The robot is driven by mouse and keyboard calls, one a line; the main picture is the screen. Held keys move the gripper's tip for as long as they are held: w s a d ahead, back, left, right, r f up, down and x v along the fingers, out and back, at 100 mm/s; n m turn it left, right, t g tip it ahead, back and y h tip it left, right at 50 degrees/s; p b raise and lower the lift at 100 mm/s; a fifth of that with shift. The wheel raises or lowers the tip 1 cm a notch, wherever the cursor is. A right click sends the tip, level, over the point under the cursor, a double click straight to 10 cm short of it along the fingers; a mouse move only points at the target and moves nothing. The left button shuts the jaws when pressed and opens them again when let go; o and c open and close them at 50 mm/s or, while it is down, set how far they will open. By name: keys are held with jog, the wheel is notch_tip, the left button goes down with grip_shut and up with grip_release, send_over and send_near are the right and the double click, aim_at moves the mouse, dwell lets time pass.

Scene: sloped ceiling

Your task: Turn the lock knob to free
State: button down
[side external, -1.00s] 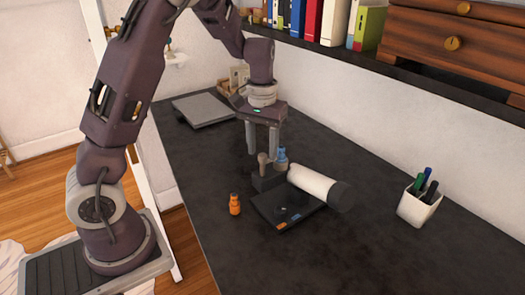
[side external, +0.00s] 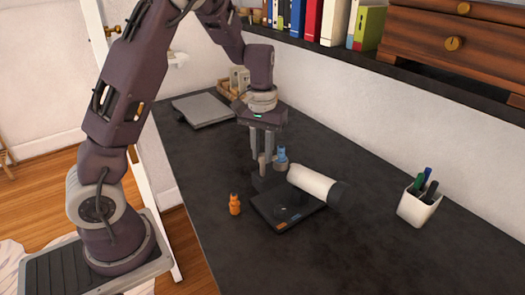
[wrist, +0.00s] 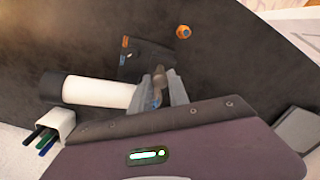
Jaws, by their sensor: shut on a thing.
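A black device (side external: 268,212) lies on the dark desk, with a white cylinder (side external: 312,182) across its back. At its left end stands a short tan knob (side external: 262,166), upright on a dark block. A small blue piece (side external: 281,155) stands just behind it. My gripper (side external: 262,157) points down over the block, its fingers closed around the tan knob. In the wrist view the knob's top (wrist: 159,72) shows between the fingertips (wrist: 160,82). The blue piece (wrist: 154,100) shows partly between the fingers there. Any turn markings on the knob are too small to tell.
A white pen cup (side external: 417,206) is at the right. A grey flat box (side external: 202,110) lies at the far left end. A shelf runs along the wall above. The desk's front right is clear.

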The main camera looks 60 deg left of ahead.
jog(key=n, duration=0.3)
jog(key=shift+n, duration=0.4)
jog(key=n, duration=0.4)
jog(key=shift+n, duration=0.3)
jog(key=n, duration=0.4)
jog(key=shift+n, duration=2.4)
jog(key=c, duration=1.3)
grip_release()
jog(key=shift+o, duration=0.2)
